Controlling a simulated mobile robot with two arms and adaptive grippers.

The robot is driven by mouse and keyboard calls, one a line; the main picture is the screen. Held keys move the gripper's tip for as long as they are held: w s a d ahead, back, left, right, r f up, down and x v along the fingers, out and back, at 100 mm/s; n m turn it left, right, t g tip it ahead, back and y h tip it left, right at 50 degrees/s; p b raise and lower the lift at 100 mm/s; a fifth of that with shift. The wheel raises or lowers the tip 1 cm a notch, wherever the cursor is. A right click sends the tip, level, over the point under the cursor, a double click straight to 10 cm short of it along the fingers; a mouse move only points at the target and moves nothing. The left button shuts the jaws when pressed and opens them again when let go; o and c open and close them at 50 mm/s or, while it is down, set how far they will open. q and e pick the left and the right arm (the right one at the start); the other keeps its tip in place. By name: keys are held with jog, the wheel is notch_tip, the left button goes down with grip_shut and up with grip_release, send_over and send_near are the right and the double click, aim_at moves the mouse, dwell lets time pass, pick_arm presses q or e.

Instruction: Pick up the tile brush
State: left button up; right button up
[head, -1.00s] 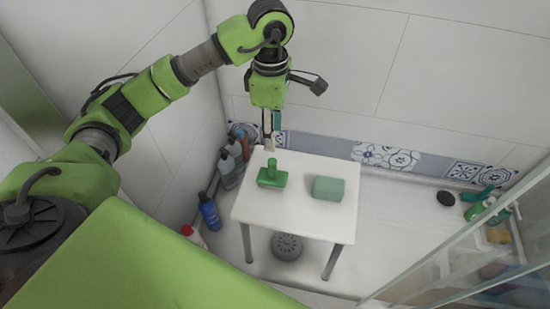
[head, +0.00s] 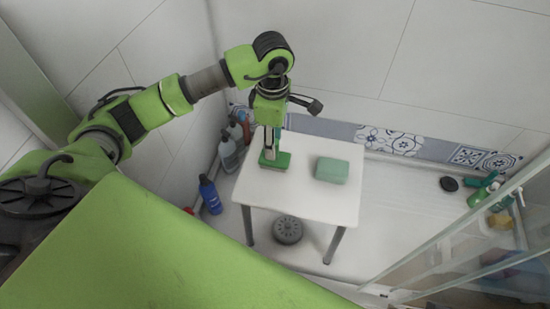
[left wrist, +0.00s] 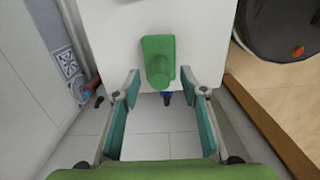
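The tile brush (head: 282,162) is a green block with a raised handle, lying on a small white table (head: 320,207) near its back left corner. In the head view my left gripper (head: 270,150) points down at the brush, and its fingers hide the handle. In the left wrist view the brush (left wrist: 157,46) lies with its knob-like handle toward me. My left gripper (left wrist: 160,80) is open there, its two teal-padded fingers spread either side of the handle end. I cannot tell whether they touch it. My right gripper is in neither view.
A green sponge-like block (head: 332,170) lies on the table right of the brush. A blue bottle (head: 210,195) and grey bottles (head: 228,152) stand left of the table. A glass panel (head: 470,240) is at the right. The table's front is clear.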

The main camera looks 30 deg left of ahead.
pick_arm(q)
notch_tip(320, 180, down, 2)
grip_shut()
jog(key=shift+r, duration=0.1)
